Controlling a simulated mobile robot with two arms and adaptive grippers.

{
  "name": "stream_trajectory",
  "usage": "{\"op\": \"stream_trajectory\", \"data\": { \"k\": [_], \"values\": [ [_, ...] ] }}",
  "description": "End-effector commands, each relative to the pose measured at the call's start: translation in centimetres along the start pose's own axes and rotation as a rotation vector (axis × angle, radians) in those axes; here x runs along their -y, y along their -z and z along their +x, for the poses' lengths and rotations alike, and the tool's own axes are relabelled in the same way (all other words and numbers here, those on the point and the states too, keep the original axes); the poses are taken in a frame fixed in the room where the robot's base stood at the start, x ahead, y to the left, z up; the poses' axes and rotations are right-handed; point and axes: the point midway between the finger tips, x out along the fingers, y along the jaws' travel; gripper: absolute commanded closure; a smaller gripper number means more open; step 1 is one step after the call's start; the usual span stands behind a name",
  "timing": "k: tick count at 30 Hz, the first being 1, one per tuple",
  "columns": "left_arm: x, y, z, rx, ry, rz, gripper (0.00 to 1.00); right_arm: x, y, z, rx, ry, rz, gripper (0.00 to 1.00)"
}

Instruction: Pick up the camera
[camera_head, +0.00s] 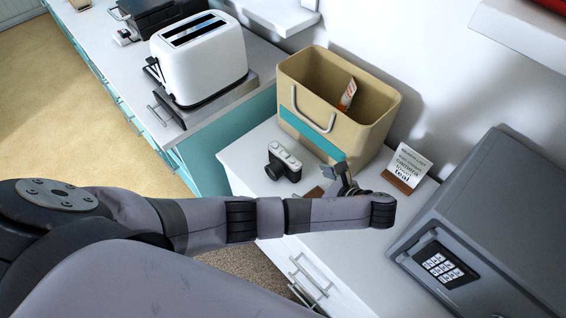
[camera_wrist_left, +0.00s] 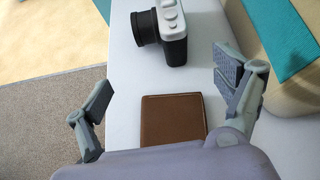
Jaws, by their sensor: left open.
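The camera (camera_head: 284,161), silver and black with a black lens, stands on the white counter in the head view, in front of the beige bin. In the left wrist view the camera (camera_wrist_left: 165,29) is at the top, ahead of the fingers. My left gripper (camera_head: 341,182) is in the head view to the right of the camera, partly hidden by my arm. In the left wrist view my left gripper (camera_wrist_left: 160,95) has its fingers wide apart, with nothing between them but a brown wallet-like item (camera_wrist_left: 172,119) lying below on the counter. My right gripper is not in view.
The beige bin (camera_head: 299,72) with a teal band stands close behind the camera. A small sign (camera_head: 408,163) and a grey safe (camera_head: 497,212) are at the right. A white toaster (camera_head: 203,62) sits at the back left. The counter's front edge is near the camera.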

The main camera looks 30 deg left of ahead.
Motion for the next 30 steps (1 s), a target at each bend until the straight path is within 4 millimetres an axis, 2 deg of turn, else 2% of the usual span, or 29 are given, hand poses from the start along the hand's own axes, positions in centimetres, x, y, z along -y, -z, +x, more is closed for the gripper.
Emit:
{"op": "stream_trajectory", "data": {
  "k": [3, 12, 22, 26, 30],
  "values": [
    [1.0, -1.6, 0.5, 0.077, 0.002, 0.037, 0.12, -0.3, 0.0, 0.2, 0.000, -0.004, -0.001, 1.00],
    [1.1, -1.9, 5.4, 0.089, 0.003, 0.041, 0.12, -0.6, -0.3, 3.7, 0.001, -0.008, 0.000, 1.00],
    [0.8, -2.9, 7.9, 0.085, 0.000, 0.043, 0.12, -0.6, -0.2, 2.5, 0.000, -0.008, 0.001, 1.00],
    [0.4, -3.6, 9.8, 0.085, -0.002, 0.044, 0.12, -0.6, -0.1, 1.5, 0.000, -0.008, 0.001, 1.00],
    [0.4, -3.5, 11.6, 0.084, 0.002, 0.042, 0.12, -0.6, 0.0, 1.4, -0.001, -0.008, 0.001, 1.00]
  ]
}}
